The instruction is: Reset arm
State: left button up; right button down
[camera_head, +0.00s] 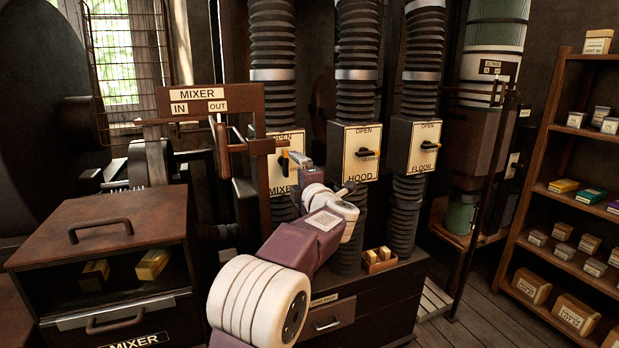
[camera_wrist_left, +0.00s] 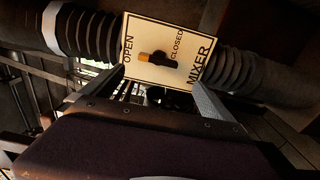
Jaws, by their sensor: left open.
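My left arm reaches in from the bottom of the head view. Its gripper (camera_head: 322,172) is in front of the mixer duct, between the MIXER and HOOD plates. In the left wrist view the two jaws of my left gripper (camera_wrist_left: 160,95) are apart, with nothing seen between them. Beyond them is the MIXER plate (camera_wrist_left: 138,72), marked OPEN and CLOSED, with a black and orange lever (camera_wrist_left: 157,57). The plate also shows in the head view (camera_head: 286,148), partly hidden by my arm. I cannot tell if a jaw touches it. My right gripper is not in view.
HOOD (camera_head: 361,152) and FLOOR (camera_head: 424,147) plates stand to the right on ribbed ducts. A brown mixer cabinet (camera_head: 100,232) holding gold blocks is at left. Shelves (camera_head: 561,138) with boxes are at right. Wooden floor (camera_head: 495,285) shows between.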

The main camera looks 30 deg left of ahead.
pick_arm(q)
jog(key=s+d+f+m+t+h, duration=0.1)
jog(key=s+d+f+m+h, duration=0.2)
jog(key=d+f+m+h, duration=0.45)
jog(key=s+d+f+m+h, duration=0.3)
jog(key=d+f+m+h, duration=0.1)
jog(key=d+f+m, duration=0.55)
jog(key=s+d+f+m+g+h, duration=0.2)
jog(key=s+d+f+m+g, duration=0.25)
jog(key=s+f, duration=0.55)
jog(key=s+f+m+g, duration=0.3)
jog(key=s+f, duration=0.2)
jog(key=s, duration=0.3)
jog(key=s+f+m+g, duration=0.3)
jog(key=s+f, duration=0.2)
jog(key=s, duration=0.3)
notch_tip(320, 180, up, 13)
jog(key=s+g+p, duration=0.1)
jog(key=p, duration=1.2)
jog(key=shift+a, duration=0.35)
jog(key=shift+f, duration=0.1)
